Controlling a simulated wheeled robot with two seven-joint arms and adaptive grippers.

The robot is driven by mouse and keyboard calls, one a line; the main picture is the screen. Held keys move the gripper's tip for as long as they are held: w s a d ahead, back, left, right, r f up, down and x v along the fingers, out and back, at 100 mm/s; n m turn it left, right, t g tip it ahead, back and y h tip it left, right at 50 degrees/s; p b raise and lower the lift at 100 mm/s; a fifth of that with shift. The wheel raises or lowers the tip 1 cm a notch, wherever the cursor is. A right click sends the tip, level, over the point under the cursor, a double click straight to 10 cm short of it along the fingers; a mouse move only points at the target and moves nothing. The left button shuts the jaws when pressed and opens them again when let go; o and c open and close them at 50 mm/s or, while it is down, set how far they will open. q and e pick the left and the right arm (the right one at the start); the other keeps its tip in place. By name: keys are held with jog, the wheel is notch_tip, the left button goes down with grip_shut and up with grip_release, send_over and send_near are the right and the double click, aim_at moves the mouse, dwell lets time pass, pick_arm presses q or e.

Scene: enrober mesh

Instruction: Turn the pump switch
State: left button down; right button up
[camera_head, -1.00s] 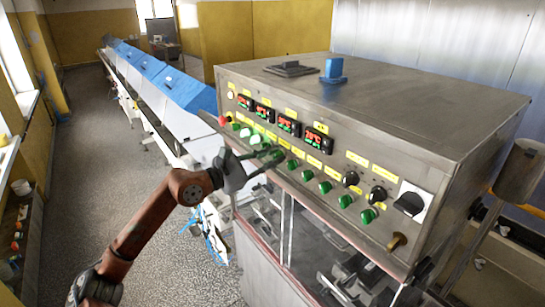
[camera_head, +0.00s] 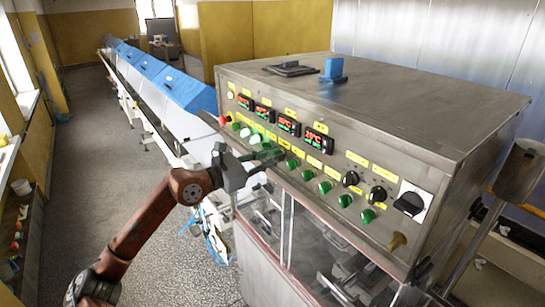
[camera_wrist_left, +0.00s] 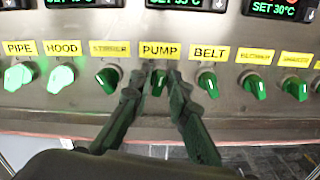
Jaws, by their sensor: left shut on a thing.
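The pump switch (camera_wrist_left: 159,82) is a small green knob below the yellow PUMP label (camera_wrist_left: 160,50) in the left wrist view. Its handle looks close to upright. My left gripper (camera_wrist_left: 157,92) has one dark finger on each side of the knob and is shut on it. In the head view my left gripper (camera_head: 272,157) reaches the knob row on the front of the control box, and its fingers hide the pump switch there. My right gripper is not in view.
The stirrer knob (camera_wrist_left: 108,76) and belt knob (camera_wrist_left: 208,82) sit close on either side of my fingers. The pipe knob (camera_wrist_left: 18,76) and hood knob (camera_wrist_left: 61,77) are lit. Black selector knobs (camera_head: 377,194) lie further right. A conveyor with blue covers (camera_head: 178,90) runs behind.

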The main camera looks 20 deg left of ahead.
pick_arm(q)
jog(key=shift+w+a+r+n+p, duration=0.1)
jog(key=shift+n+p, duration=0.5)
jog(key=shift+n, duration=1.5)
jog(key=shift+w+a+n+p, duration=0.1)
jog(key=shift+n+p, duration=0.45)
jog(key=shift+n, duration=1.55)
jog(key=c, duration=2)
grip_release()
jog(key=shift+c, duration=0.2)
